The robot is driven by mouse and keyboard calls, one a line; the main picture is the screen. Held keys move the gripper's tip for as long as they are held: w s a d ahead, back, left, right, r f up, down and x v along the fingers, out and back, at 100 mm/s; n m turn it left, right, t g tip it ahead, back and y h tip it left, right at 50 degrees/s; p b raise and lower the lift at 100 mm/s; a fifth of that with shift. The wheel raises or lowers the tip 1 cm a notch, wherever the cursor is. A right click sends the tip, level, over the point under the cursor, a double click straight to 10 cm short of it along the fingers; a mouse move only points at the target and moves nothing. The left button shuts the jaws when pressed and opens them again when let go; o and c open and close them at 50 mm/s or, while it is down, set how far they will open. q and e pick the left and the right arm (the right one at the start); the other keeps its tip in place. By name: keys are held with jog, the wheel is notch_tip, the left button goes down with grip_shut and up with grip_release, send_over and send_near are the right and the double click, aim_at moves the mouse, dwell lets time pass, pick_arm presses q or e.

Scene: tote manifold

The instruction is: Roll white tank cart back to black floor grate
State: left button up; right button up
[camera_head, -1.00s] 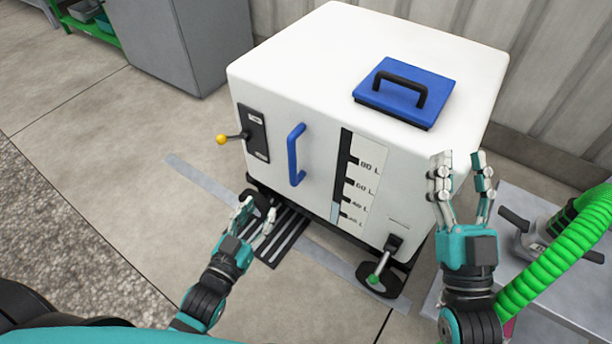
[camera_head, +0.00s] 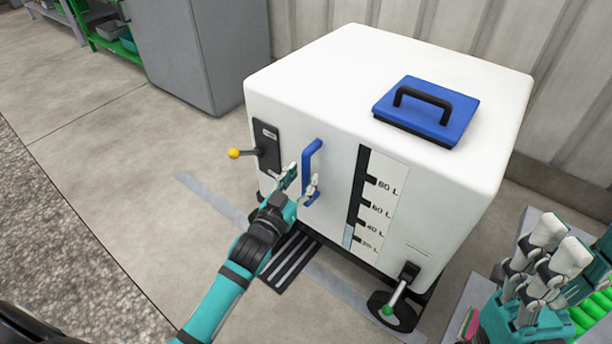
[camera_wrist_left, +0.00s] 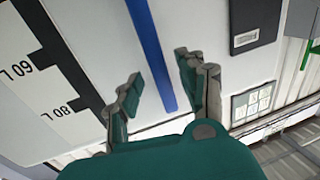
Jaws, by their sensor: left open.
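The white tank cart (camera_head: 325,80) stands in the middle of the head view, with a blue lid on top and a level scale on its front. A blue vertical handle (camera_head: 312,160) is on its front face. The black floor grate (camera_head: 290,262) lies at the cart's lower front edge, partly hidden by the cart and my left arm. My left gripper (camera_head: 301,186) is open at the handle's lower part. In the left wrist view the blue handle (camera_wrist_left: 152,50) runs between its spread fingers. My right gripper (camera_head: 548,262) is at the lower right, apart from the cart; its opening is unclear.
A yellow-knobbed lever (camera_head: 235,153) sticks out left of the handle. A wheel with a green-tipped pedal (camera_head: 393,304) is at the cart's lower right corner. A grey cabinet (camera_head: 200,50) stands behind left; a corrugated wall is behind. The floor at left is clear.

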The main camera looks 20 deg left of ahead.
pick_arm(q)
jog(key=shift+w+d, duration=0.2)
jog(key=shift+w, duration=1.15)
jog(key=shift+c, duration=0.5)
grip_shut()
jog(key=shift+d+f, duration=0.1)
jog(key=shift+f, duration=0.05)
